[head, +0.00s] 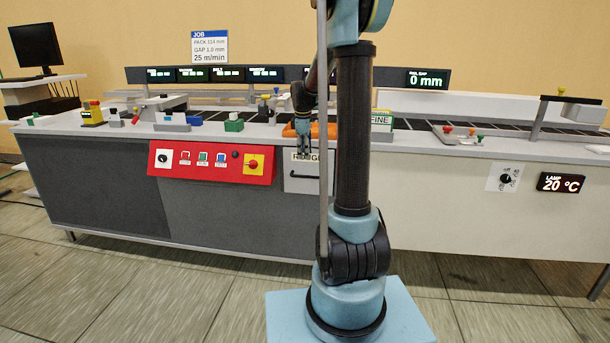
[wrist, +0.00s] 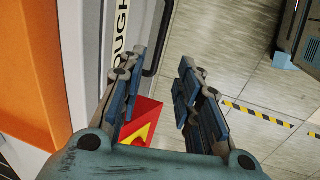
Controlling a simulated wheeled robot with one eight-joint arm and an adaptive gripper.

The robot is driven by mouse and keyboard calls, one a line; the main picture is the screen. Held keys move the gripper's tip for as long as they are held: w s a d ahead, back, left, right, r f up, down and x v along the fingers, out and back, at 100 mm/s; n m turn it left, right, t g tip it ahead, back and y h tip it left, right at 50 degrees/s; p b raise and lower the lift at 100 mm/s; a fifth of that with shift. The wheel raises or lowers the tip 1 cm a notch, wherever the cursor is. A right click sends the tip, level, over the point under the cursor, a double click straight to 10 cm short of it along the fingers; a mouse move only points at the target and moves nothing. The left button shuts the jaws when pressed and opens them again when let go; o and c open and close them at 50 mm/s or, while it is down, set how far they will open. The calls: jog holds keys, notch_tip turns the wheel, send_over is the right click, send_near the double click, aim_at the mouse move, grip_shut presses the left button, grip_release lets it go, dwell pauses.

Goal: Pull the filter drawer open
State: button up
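The filter drawer (head: 301,184) is a pale grey front below the counter edge, under a label reading ROUGH (head: 303,157), and looks shut. Its dark handle bar (head: 305,176) runs across the front; in the wrist view the handle (wrist: 158,38) lies just beyond my fingertips, roughly in line with the gap. My gripper (head: 304,152) points down in front of the label, above the handle. In the wrist view my gripper (wrist: 163,62) is open, with nothing between the fingers. Whether a fingertip touches the drawer front I cannot tell.
A red control panel (head: 212,162) with a yellow-backed knob is left of the drawer. An orange block (head: 322,130) sits on the counter behind my gripper. My arm hides part of the counter. Floor in front is free.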

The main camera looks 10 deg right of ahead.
aim_at(305, 172)
jog(key=f, duration=0.3)
jog(key=w+f, duration=0.1)
jog(key=f, duration=0.3)
jog(key=w+f, duration=0.1)
jog(key=f, duration=0.3)
jog(key=shift+d, duration=0.35)
jog(key=shift+r, duration=0.1)
jog(key=shift+c, duration=0.2)
grip_shut()
